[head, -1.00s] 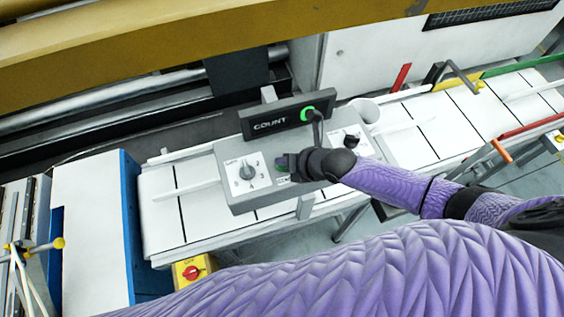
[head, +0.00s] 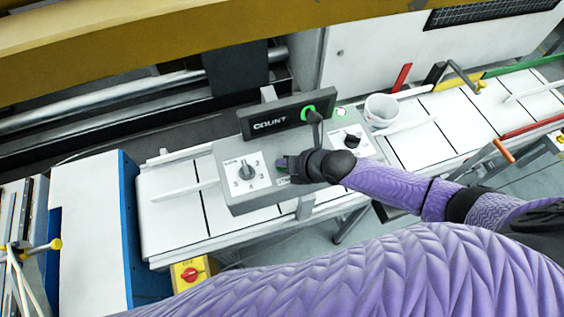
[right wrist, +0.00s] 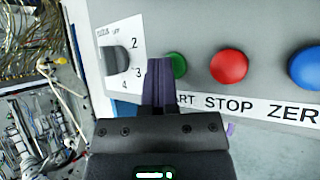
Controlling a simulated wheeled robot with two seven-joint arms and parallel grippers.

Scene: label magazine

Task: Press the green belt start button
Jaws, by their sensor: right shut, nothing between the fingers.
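The green START button (right wrist: 179,66) is on the grey control panel (right wrist: 270,30), left of the red STOP button (right wrist: 229,66) in the right wrist view. My right gripper (right wrist: 159,64) is shut and empty, its purple fingertips at the left edge of the green button and covering part of it. I cannot tell from this angle how far the button is pushed in. In the head view my right gripper (head: 284,163) is over the front of the control box (head: 236,196), hiding most of the buttons. My left gripper is not in view.
A dial (head: 246,172) is left of the gripper, and a black knob (head: 351,141) is to its right. A COUNT display (head: 270,122) with a green ring stands behind. A yellow box with a red switch (head: 190,273) is below.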

